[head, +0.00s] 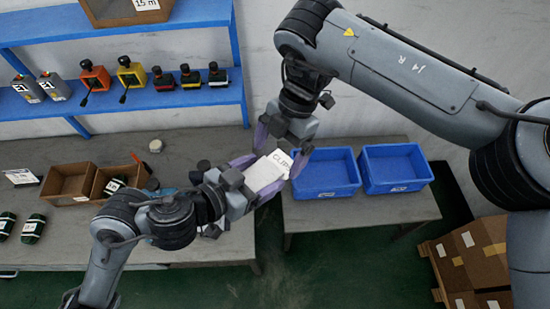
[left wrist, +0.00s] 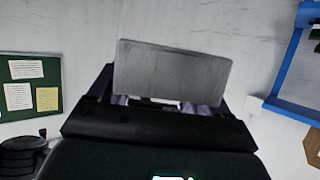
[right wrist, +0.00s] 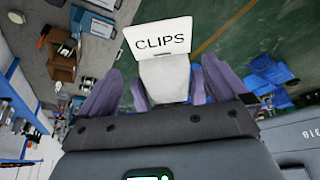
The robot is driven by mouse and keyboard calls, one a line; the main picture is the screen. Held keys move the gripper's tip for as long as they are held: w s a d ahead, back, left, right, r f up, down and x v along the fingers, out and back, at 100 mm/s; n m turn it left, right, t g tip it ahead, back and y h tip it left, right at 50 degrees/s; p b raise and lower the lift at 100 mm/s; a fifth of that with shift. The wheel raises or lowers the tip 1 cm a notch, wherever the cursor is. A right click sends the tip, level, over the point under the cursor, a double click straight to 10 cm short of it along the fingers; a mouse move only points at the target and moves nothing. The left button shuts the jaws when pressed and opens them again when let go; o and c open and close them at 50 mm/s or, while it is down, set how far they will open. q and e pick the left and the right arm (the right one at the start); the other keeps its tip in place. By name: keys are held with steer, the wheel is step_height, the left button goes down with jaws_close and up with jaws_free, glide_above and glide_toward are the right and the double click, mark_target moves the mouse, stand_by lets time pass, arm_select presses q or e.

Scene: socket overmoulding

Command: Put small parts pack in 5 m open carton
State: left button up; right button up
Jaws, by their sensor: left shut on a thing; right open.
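The small parts pack (head: 264,173) is a pale bag with a white header card reading CLIPS. My left gripper (head: 254,180) is shut on it and holds it up in front of the tables. The pack's plain grey back (left wrist: 172,75) fills the middle of the left wrist view. My right gripper (head: 281,152) is open, its purple fingers on either side of the pack, whose card (right wrist: 160,40) faces the right wrist camera. Whether they touch is unclear. Two open brown cartons, left (head: 68,184) and right (head: 120,178), stand on the left table; no 5 m label is readable.
Two blue bins (head: 326,173) (head: 395,169) stand on the right table. A blue shelf (head: 120,98) at the back carries several tools, and a 1.5 m carton (head: 125,12) is above. Dark green coils (head: 33,229) lie at the left. Brown boxes (head: 470,262) stand at lower right.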

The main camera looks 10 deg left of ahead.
mark_target(259, 177)
steer(key=shift+x, duration=1.4)
steer(key=c, duration=1)
arm_select(q)
steer(key=o, duration=1.1)
steer(key=shift+r, duration=0.15)
steer(key=shift+r, duration=4.8)
